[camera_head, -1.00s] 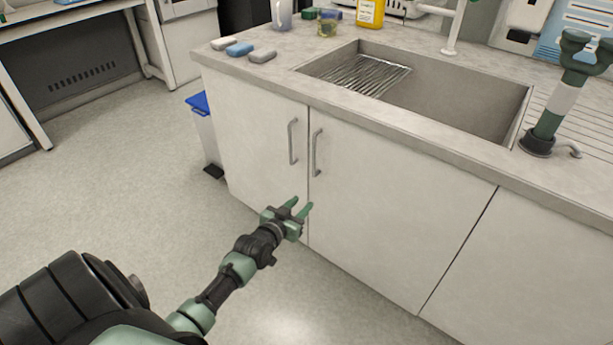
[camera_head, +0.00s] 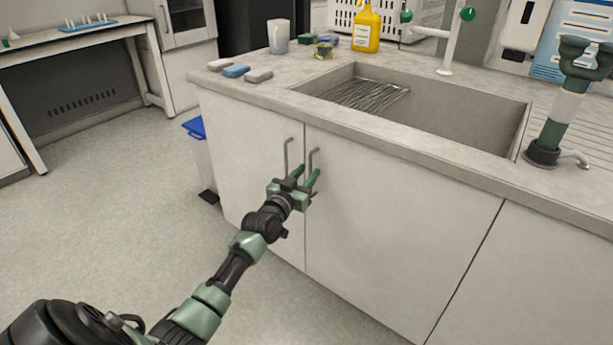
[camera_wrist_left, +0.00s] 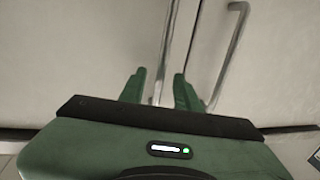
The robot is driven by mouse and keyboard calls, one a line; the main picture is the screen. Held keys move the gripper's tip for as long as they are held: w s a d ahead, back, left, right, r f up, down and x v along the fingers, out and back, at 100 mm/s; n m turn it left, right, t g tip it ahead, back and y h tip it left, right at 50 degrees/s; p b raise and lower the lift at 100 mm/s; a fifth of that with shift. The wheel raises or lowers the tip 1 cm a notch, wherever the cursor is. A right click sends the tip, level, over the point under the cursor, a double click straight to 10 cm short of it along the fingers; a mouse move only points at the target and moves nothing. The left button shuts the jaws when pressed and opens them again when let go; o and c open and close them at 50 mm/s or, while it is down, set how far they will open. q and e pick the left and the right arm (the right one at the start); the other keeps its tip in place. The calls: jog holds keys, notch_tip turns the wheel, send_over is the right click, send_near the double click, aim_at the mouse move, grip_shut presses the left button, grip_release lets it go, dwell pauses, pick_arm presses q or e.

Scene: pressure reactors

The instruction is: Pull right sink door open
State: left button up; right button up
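The right sink door (camera_head: 390,225) is shut, level with the left door (camera_head: 250,150). Its upright metal bar handle (camera_head: 313,158) stands just right of the seam, beside the left door's handle (camera_head: 287,155). My left gripper (camera_head: 307,172) is open at the lower part of the handles, its fingertips pointing at the doors. In the left wrist view the two fingers (camera_wrist_left: 160,88) are apart, with a pale upright strip between them. A bar handle (camera_wrist_left: 232,55) rises above the right finger. I cannot tell whether a handle lies between the fingers in depth. My right gripper is not in view.
The counter (camera_head: 400,147) with its sink (camera_head: 450,115) overhangs the doors. A bin with a blue lid (camera_head: 194,127) stands at the cabinet's left side. The floor (camera_head: 120,215) in front and to the left is clear.

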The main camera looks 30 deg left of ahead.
pick_arm(q)
grip_shut()
dwell(1.4)
